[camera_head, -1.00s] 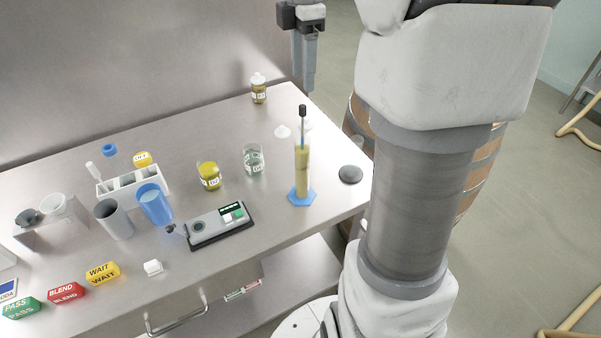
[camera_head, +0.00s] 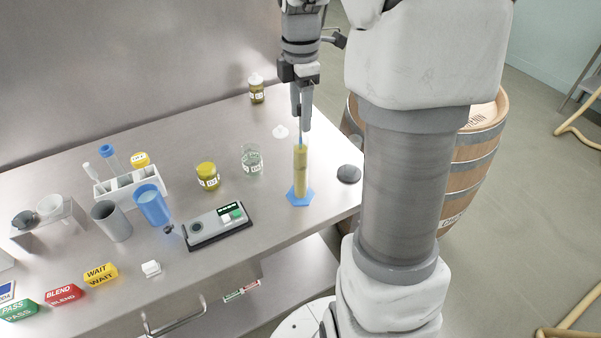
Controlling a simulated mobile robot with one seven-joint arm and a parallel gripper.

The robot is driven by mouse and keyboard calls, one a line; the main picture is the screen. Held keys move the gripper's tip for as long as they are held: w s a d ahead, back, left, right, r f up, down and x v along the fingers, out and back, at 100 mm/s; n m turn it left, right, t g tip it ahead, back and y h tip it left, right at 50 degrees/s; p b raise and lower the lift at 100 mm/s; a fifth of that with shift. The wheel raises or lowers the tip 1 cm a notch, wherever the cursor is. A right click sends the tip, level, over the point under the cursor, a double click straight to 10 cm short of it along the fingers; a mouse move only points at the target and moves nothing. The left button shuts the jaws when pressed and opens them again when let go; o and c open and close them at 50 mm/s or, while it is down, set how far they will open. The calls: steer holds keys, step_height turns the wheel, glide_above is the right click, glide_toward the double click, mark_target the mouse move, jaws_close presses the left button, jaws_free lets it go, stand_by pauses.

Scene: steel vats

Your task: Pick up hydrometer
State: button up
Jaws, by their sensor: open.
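The hydrometer (camera_head: 301,139) stands in a tall clear cylinder of yellow liquid (camera_head: 300,175) with a blue hexagonal base, near the right end of the steel table. Only a short blue length of its stem shows above the cylinder. Its dark top is hidden by my gripper (camera_head: 301,117). My gripper points down directly above the cylinder, with its fingers at the stem's upper part. It is open. I cannot tell whether a finger touches the stem.
A clear jar (camera_head: 252,158), a yellow jar (camera_head: 208,176) and a grey meter (camera_head: 217,226) stand left of the cylinder. A black disc (camera_head: 348,174) lies to its right, near the table edge. A capped bottle (camera_head: 256,89) stands behind. A wooden barrel (camera_head: 470,165) is beyond the table.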

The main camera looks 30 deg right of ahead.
jaws_close()
